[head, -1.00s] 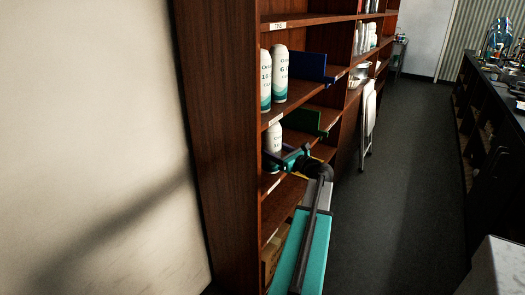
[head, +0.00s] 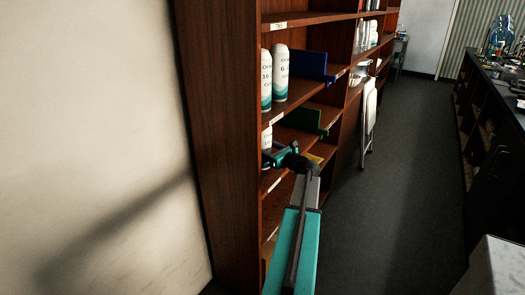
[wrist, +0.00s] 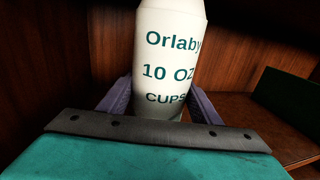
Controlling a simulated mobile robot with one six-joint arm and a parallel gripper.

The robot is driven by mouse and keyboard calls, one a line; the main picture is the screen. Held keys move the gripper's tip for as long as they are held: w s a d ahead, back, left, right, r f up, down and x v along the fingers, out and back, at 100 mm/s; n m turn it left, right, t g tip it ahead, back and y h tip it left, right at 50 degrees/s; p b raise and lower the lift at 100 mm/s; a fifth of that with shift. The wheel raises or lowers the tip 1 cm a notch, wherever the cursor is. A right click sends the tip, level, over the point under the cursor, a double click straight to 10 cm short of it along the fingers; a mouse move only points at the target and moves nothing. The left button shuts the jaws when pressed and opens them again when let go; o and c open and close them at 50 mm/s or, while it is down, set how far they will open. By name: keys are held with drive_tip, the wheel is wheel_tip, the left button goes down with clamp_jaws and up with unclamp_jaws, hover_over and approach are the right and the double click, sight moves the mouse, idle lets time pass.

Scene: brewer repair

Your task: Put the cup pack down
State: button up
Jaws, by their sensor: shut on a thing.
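The held cup pack is a white cylinder with dark green lettering, "Orlaby 10 OZ CUPS", in the wrist view (wrist: 168,55). It looks upright. My gripper (wrist: 160,100) is shut on its lower part, with a purple finger on each side.
Two white cup packs (head: 280,75) stand on the shelf above, beside a blue divider (head: 308,65). The shelf's left side panel (head: 220,150) is close.

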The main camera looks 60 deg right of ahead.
drive_tip(key=shift+f, duration=1)
drive_tip(key=shift+f, duration=0.1)
drive_tip(key=o, duration=1.3)
drive_tip(key=b+v, duration=0.1)
drive_tip(key=v, duration=1.1)
